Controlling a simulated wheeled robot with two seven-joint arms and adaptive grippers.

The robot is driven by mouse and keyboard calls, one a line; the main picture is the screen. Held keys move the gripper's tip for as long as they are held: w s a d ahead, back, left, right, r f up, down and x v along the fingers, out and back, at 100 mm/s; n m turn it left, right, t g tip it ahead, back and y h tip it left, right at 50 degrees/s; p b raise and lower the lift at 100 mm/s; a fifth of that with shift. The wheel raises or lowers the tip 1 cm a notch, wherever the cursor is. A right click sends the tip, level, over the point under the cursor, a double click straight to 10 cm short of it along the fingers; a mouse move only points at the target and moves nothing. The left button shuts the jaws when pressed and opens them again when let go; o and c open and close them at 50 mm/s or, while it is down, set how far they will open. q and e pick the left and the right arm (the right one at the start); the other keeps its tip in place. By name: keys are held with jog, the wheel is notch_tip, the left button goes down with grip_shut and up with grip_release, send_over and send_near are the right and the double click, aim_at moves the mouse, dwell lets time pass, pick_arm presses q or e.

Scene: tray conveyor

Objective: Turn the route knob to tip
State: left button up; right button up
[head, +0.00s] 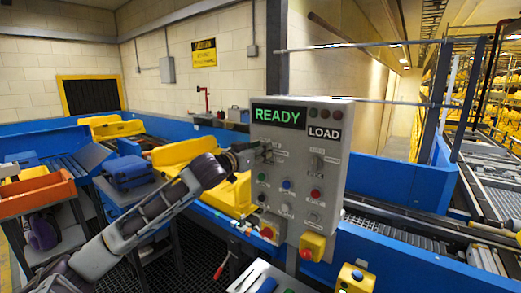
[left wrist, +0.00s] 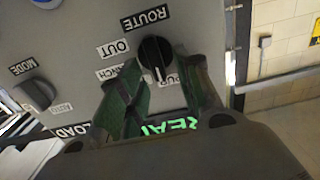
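The grey control panel (head: 330,165) stands at the middle in the head view. The black round route knob (left wrist: 155,52) is on its face in the left wrist view, where the panel appears turned over. Its white mark points toward the picture's bottom. My left gripper (left wrist: 160,62) has its two fingers apart, with the knob between the tips; contact is not clear. The fingers partly cover the labels around the knob. In the head view my left gripper (head: 258,152) is at the panel's upper left and hides the knob. My right gripper is not seen.
The mode knob (left wrist: 33,95) is beside the route knob. The panel shows a green READY display (head: 278,116), a LOAD label (head: 324,133) and several buttons. A yellow box with a red button (head: 312,246) is below. Blue conveyor rails (head: 385,255) run behind. Yellow trays (head: 185,154) lie left.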

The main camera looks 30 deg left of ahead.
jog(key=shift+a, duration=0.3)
pick_arm(q)
jog(key=c, duration=0.7)
grip_shut()
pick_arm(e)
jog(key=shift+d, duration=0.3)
